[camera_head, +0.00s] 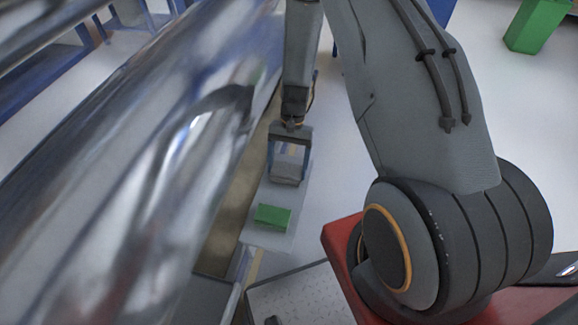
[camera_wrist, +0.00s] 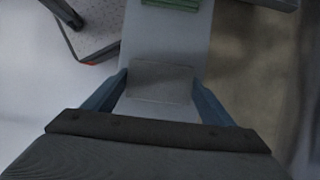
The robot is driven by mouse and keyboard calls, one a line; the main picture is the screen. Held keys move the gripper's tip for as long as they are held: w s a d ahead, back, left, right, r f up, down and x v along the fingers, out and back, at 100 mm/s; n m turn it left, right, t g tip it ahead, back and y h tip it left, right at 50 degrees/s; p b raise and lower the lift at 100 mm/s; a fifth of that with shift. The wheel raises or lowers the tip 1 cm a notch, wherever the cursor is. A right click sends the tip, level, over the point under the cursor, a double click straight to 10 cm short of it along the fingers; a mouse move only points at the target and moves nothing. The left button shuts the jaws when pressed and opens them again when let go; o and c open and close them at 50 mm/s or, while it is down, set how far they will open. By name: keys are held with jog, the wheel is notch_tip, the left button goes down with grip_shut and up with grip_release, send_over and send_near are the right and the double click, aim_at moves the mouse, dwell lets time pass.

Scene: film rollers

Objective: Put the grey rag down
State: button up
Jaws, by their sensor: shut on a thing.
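The grey rag (camera_wrist: 160,82) is a flat grey rectangular block between the two blue fingers of my gripper (camera_wrist: 160,88) in the wrist view. In the head view my gripper (camera_head: 287,172) points down over a narrow pale shelf (camera_head: 263,240), with the grey rag (camera_head: 286,181) at its fingertips. My gripper is shut on the rag. I cannot tell whether the rag touches the shelf.
A green block (camera_head: 272,217) lies on the shelf, nearer than the rag. A large shiny metal roller (camera_head: 150,160) runs close along the left. A green bin (camera_head: 528,25) stands far right on the open pale floor.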

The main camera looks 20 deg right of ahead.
jog(key=shift+f, duration=0.1)
jog(key=o, duration=1.1)
jog(key=b+v, duration=0.1)
jog(key=v, duration=1.1)
jog(key=s+r+n+t+h, duration=0.1)
jog(key=s+r, duration=0.5)
jog(key=s+d+r+n+t, duration=0.1)
jog(key=s+r+n, duration=0.1)
jog(key=s+r, duration=0.3)
jog(key=s+r+n+t+h, duration=0.1)
jog(key=s+r+n, duration=0.1)
jog(key=s+r, duration=0.4)
jog(key=shift+s+d+r+t+h, duration=0.1)
jog(key=shift+s+r+t+h, duration=0.1)
jog(key=shift+r, duration=0.3)
jog(key=shift+s+d+r+t+h, duration=0.1)
jog(key=shift+s+r+t, duration=0.1)
jog(key=shift+r, duration=0.35)
